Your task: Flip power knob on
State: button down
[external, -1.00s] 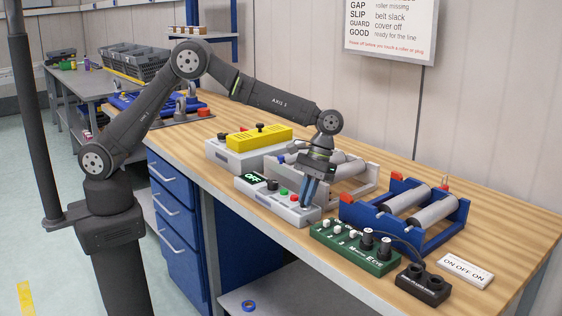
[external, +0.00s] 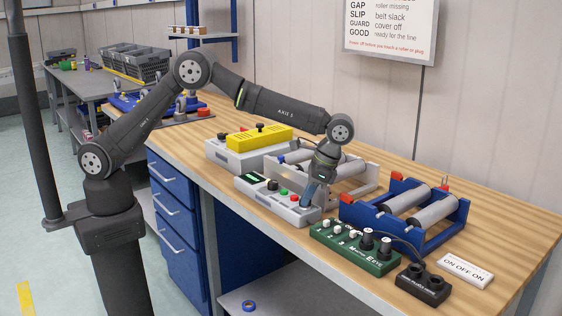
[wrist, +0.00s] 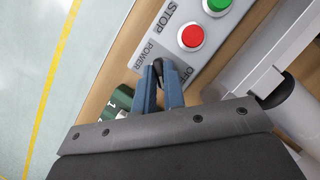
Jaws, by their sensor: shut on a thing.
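The grey control box (external: 284,205) lies on the bench, with a dark display (external: 256,178), a black knob, and green and red buttons on top. My gripper (external: 308,198) is tilted down at the near right end of this box. In the wrist view, its two blue fingers (wrist: 158,76) are shut on the dark power knob (wrist: 158,68), beside the POWER and OFF labels. The fingers hide part of the knob and the panel around it. The red button (wrist: 191,37) and green button (wrist: 218,4) are just beyond.
A blue roller frame (external: 440,236) and a grey roller frame (external: 362,184) stand close by. A green box with switches (external: 352,250), a black socket block (external: 423,285) and an ON OFF ON plate (external: 466,270) lie to the right. A yellow-topped unit (external: 258,140) is behind.

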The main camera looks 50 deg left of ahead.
jog(key=shift+m, duration=0.4)
jog(key=c, duration=1.5)
grip_release()
jog(key=v, duration=1.2)
jog(key=shift+d, duration=0.15)
jog(key=shift+s, duration=0.15)
jog(key=x, duration=1.2)
